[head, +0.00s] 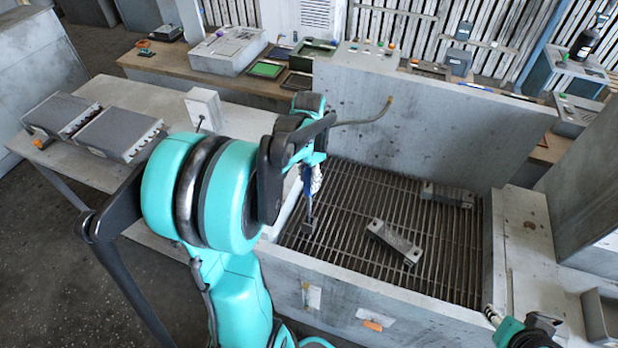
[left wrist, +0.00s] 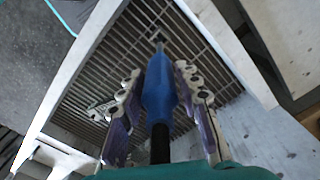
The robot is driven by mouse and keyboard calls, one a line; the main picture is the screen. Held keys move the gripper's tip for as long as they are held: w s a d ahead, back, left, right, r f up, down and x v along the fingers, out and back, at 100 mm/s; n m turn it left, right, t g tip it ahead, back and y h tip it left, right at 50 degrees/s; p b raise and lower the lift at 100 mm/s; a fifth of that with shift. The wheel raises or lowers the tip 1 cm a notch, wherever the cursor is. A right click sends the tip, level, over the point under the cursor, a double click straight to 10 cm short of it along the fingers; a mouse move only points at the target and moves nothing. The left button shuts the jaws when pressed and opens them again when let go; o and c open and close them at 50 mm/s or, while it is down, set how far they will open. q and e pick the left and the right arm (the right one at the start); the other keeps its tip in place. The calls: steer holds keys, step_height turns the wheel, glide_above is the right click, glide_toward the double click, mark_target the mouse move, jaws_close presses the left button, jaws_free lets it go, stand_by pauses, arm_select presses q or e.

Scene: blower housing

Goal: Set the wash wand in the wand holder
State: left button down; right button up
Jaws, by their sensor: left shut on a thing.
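The wash wand has a blue grip (left wrist: 160,92) with a dark shaft below it in the left wrist view. In the head view its blue part (head: 308,182) hangs steeply downward over the grate, with a dark tip at its lower end. My left gripper (head: 313,180) is shut on the wand; its two fingers (left wrist: 158,105) lie on either side of the grip in the left wrist view. My right gripper (head: 493,316) shows only partly at the lower right edge, clear of the wand. I cannot clearly pick out the wand holder.
A grey basin with a slatted grate (head: 345,205) lies below the wand. Two metal blocks (head: 394,241) (head: 447,194) rest on the grate. A tall back panel (head: 430,125) stands behind. A thin curved hose (head: 365,121) with a brass-coloured end shows beside my left arm. Grey cases (head: 120,132) lie on the left table.

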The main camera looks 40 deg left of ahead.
mark_target(309, 194)
arm_select(q)
steer(key=shift+f+b, duration=1.4)
steer(key=shift+f, duration=0.7)
steer(key=shift+f+b, duration=1.2)
steer(key=shift+f, duration=0.3)
steer(key=shift+f+b, duration=0.9)
steer(key=shift+f, duration=0.25)
steer(key=shift+f+b, duration=0.6)
steer(key=shift+b, duration=0.05)
steer(key=shift+f, duration=0.15)
